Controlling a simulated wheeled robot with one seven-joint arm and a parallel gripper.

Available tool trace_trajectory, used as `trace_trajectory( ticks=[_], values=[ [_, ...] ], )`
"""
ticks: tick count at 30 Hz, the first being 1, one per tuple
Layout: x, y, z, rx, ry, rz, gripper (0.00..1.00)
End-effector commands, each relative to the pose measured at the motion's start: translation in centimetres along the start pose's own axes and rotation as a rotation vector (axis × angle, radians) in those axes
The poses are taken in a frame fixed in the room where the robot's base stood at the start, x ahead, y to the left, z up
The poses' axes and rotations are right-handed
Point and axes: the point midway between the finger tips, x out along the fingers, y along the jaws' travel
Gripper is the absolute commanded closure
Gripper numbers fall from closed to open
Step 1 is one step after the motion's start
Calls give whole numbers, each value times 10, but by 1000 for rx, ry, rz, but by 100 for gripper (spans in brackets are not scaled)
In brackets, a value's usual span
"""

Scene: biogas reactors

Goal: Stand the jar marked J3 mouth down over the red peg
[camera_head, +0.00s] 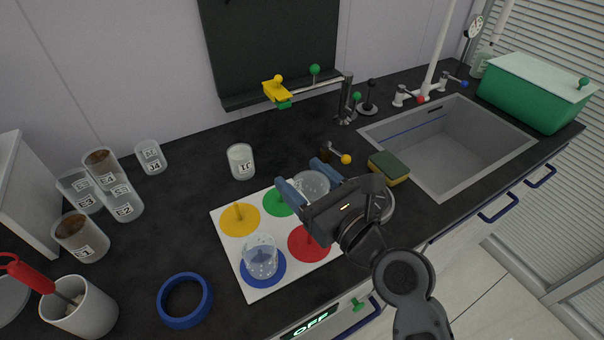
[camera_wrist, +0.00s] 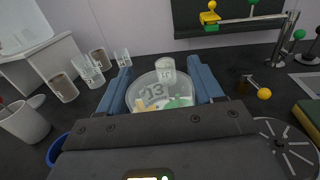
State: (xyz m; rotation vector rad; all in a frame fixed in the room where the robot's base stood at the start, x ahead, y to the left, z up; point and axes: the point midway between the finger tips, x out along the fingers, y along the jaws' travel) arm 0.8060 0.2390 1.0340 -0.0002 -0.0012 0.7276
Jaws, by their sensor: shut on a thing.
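My gripper (camera_head: 308,183) has its blue fingers shut on a clear jar (camera_head: 312,187). In the wrist view the jar (camera_wrist: 160,92) sits between the fingers, and its mark looks like J3. Which way its mouth faces is hard to tell. The jar is over the back right part of the white board (camera_head: 226,222), near the green disc (camera_head: 276,203). The red disc (camera_head: 299,246) with its red peg (camera_head: 309,237) lies just in front, partly hidden by my gripper.
A clear jar (camera_head: 261,262) stands over the blue disc. A yellow peg (camera_head: 238,212) stands bare at left. Jar J1 (camera_head: 240,162) stands behind the board. A blue ring (camera_head: 184,300), several jars (camera_head: 124,203), a sponge (camera_head: 389,168) and a sink (camera_head: 460,145) surround it.

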Motion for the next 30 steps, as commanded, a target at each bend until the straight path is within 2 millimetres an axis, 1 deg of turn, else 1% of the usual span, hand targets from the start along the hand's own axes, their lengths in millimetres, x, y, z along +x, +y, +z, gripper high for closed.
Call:
trace_trajectory(
  ticks=[19,30],
  values=[
    [0,0,-45,0,-1,-2,68],
    [0,-1,-78,1,-1,-3,68]
  ],
)
